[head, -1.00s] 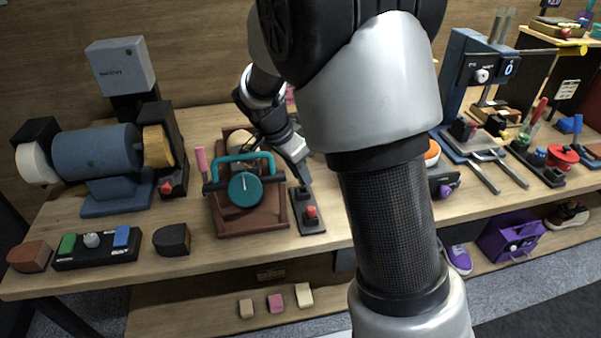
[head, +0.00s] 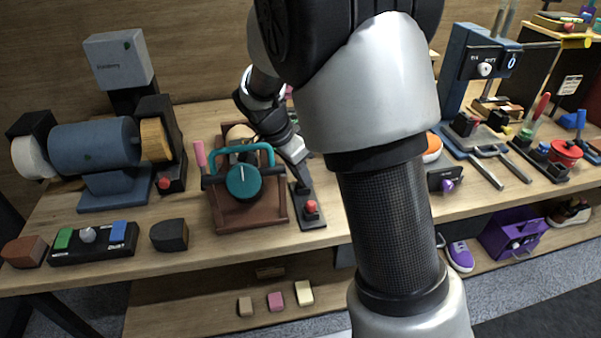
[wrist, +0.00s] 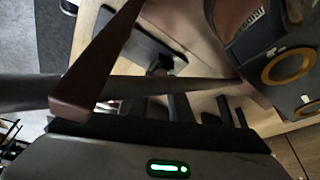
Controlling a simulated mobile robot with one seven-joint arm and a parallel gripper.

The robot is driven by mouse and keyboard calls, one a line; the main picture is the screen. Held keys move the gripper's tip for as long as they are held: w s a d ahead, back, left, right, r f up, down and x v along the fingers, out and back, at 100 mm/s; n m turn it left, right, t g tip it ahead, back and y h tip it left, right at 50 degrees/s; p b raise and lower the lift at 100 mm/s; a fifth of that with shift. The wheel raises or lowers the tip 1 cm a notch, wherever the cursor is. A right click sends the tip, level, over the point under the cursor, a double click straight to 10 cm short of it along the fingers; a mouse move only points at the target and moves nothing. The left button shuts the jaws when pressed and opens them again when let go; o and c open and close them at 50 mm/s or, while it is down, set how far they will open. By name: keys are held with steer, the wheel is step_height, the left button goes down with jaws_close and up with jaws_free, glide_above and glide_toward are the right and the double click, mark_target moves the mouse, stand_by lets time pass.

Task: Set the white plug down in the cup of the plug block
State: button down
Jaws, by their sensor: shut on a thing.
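My gripper (head: 301,182) reaches down over the back part of a dark narrow block (head: 309,223), which looks like the plug block. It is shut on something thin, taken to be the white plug. The plug itself cannot be made out in either view. A red plug or knob (head: 311,207) stands upright in the front part of the block. The rear part, where a cup may be, is largely hidden by my gripper. In the wrist view, a dark plate (wrist: 125,42) with a black piece shows beyond the fingers, but contact there is unclear.
A brown case (head: 250,214) with a teal dial and handle stands close left of the block. A blue grinder (head: 95,147) is farther left. A button box (head: 95,243) lies at the front edge. Bare tabletop lies in front.

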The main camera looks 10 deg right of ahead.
steer(key=shift+f, duration=0.3)
steer(key=c, duration=1.5)
jaws_free()
steer(key=shift+c, duration=0.2)
step_height(320, 180, up, 10)
steer(key=p, duration=0.1)
steer(key=shift+p, duration=0.3)
steer(key=shift+r, duration=0.1)
